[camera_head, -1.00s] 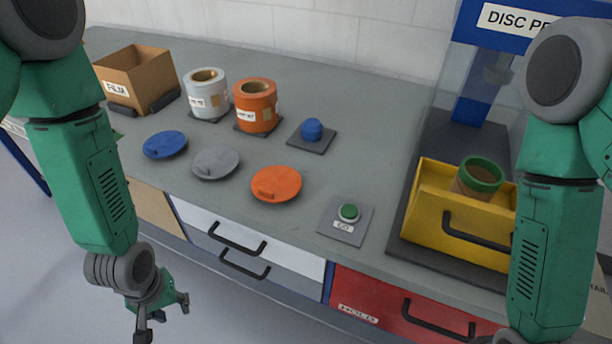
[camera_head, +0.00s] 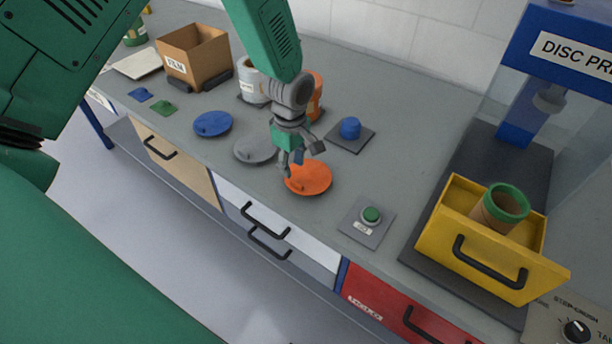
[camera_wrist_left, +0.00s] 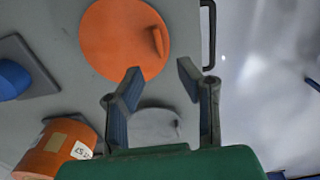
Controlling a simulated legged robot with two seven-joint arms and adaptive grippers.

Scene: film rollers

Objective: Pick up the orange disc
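The orange disc (camera_head: 312,179) lies flat on the grey counter in the head view, between the grey disc and the green button. My left gripper (camera_head: 300,163) is over its upper left edge and hides part of it. In the left wrist view the orange disc (camera_wrist_left: 118,38) lies beyond my fingertips, with its raised tab (camera_wrist_left: 157,40) at its right side. The left gripper (camera_wrist_left: 160,82) is open, with nothing between its fingers. I cannot tell how high it is above the counter. My right gripper is not in view.
A grey disc (camera_head: 250,150) and a blue disc (camera_head: 213,123) lie to the left. An orange roller (camera_head: 316,98) stands behind my left arm. A green button (camera_head: 371,215) and a yellow bin (camera_head: 505,269) are to the right. Drawer handles (camera_head: 265,220) line the counter front.

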